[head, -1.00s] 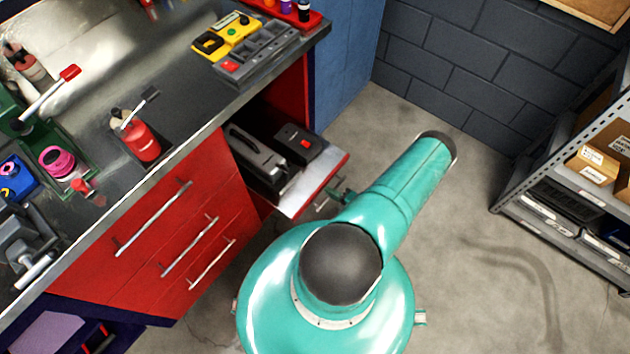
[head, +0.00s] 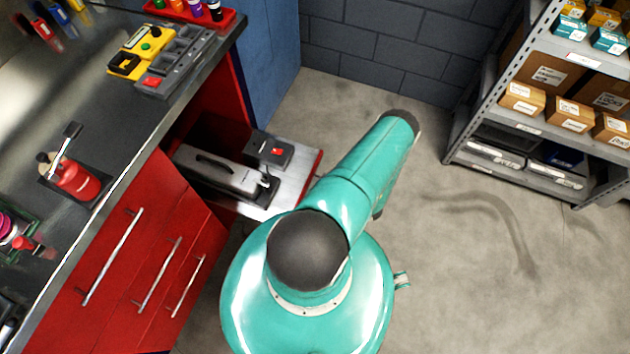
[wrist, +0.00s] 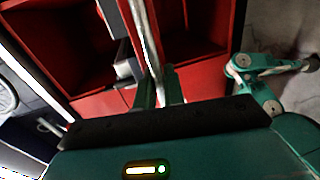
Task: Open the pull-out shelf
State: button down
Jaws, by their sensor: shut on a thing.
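The pull-out shelf (head: 300,166) stands out of the open bay at the right end of the red workbench in the head view. It has a bare metal top and a red front edge. A long grey case (head: 222,178) and a dark box with a red patch (head: 270,150) sit on it. My teal arm covers the shelf's front in the head view, so my gripper is hidden there. In the wrist view, my gripper (wrist: 161,88) is shut on the shelf's silver handle bar (wrist: 143,35), which runs between its green fingers.
Red drawers (head: 120,270) with silver handles stand left of the shelf. The bench top (head: 125,115) carries a red bottle (head: 76,180) and a yellow-grey tray (head: 143,50). A storage rack (head: 490,90) with boxes stands at right. The floor (head: 450,270) between is clear.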

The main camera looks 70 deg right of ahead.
jog(key=c, duration=1.6)
grip_release()
jog(key=shift+c, duration=0.2)
jog(key=s+r, duration=0.2)
jog(key=s, duration=1.1)
jog(key=shift+s+d+r, duration=0.25)
jog(key=shift+r, duration=0.1)
